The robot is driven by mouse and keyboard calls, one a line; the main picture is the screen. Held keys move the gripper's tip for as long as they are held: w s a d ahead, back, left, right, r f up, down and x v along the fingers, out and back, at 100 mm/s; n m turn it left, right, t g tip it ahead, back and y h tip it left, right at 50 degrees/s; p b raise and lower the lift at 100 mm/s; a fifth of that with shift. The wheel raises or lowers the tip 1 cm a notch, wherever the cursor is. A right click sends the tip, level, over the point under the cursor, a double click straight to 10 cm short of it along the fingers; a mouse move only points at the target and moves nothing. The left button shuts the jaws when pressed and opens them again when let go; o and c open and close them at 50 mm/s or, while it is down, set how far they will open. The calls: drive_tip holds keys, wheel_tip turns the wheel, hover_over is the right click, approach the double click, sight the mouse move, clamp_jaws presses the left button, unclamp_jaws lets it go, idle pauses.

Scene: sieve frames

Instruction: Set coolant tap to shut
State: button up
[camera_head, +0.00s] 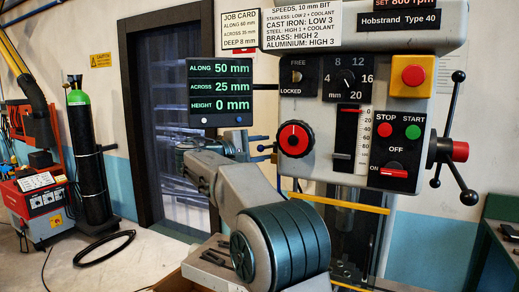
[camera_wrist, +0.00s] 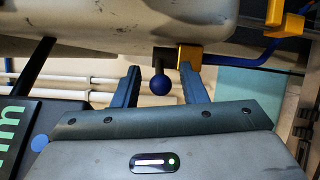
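In the wrist view the coolant tap appears as a short dark lever with a blue ball end (camera_wrist: 160,85). It hangs from a yellow block (camera_wrist: 189,57) under the pale machine housing, and a blue hose runs off to the right. My gripper (camera_wrist: 160,72) is open, with one finger on each side of the blue ball. I see a gap on both sides of the ball; whether the right finger touches the yellow block I cannot tell. In the head view my gripper (camera_head: 265,152) is small, left of the red dial, and the tap cannot be made out.
The display panel (camera_head: 220,92) hangs close above my gripper; its edge shows at the wrist view's left (camera_wrist: 20,140). The drill head (camera_head: 365,105) with its dials, switches and spoked handle is to the right. A gas cylinder (camera_head: 88,160) and red machine (camera_head: 40,208) stand far left.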

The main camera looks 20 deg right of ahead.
drive_tip(key=b+v, duration=0.3)
drive_tip(key=v, duration=1)
drive_tip(key=shift+a, duration=0.4)
drive_tip(key=shift+s, duration=0.1)
